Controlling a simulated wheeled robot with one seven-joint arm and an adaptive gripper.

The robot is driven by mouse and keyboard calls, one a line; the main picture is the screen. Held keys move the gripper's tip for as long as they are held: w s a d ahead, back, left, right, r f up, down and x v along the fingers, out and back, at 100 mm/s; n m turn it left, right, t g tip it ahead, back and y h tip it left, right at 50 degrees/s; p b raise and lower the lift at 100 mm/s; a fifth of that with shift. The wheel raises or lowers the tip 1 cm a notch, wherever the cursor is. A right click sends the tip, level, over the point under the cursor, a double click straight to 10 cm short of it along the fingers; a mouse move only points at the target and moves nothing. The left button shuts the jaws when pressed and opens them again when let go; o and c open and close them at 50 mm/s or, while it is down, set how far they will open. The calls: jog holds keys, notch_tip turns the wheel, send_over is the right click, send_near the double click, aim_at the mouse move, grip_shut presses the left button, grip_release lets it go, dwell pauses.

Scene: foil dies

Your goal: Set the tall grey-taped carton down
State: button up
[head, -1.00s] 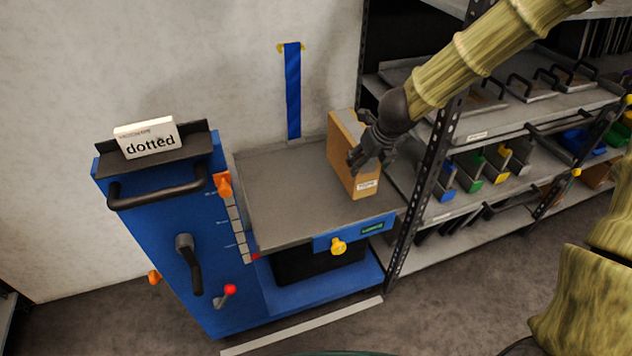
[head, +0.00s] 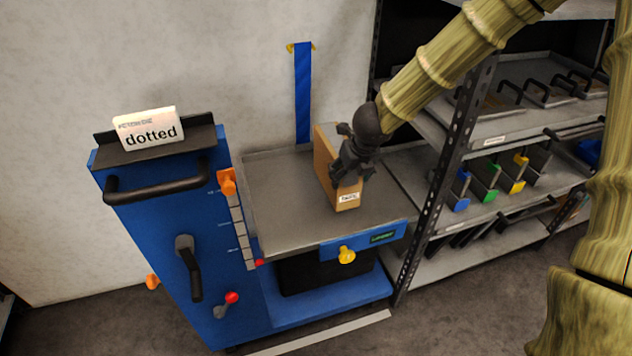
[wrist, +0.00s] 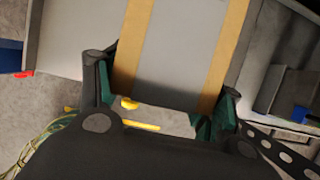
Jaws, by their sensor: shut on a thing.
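The tall carton (head: 325,160) is brown cardboard with a small white label low on its front side. It stands upright over the grey platform of the blue lift cart. In the wrist view its face (wrist: 176,50) shows a broad grey tape strip between two brown borders. My gripper (head: 347,165) is shut on the carton from the right, with dark fingers on either side; they also show in the wrist view (wrist: 160,100). The grey platform (head: 275,205) lies beneath; whether the carton's bottom touches it I cannot tell.
The blue cart (head: 185,240) has a handle, levers and a "dotted" sign (head: 148,128) at left. A blue strap (head: 303,90) hangs on the wall behind. A grey rack (head: 455,150) with dies stands close at right. The platform's left part is clear.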

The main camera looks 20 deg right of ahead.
jog(key=w+a+f, duration=0.4)
jog(key=a, duration=0.4)
jog(key=shift+w+f+b, duration=0.15)
jog(key=shift+w+b, duration=0.2)
jog(key=shift+b, duration=0.1)
jog(key=o, duration=1.5)
jog(key=shift+s, duration=0.1)
jog(key=shift+f, duration=0.1)
jog(key=p+v, duration=0.2)
jog(key=v, duration=1)
jog(key=shift+p, duration=0.35)
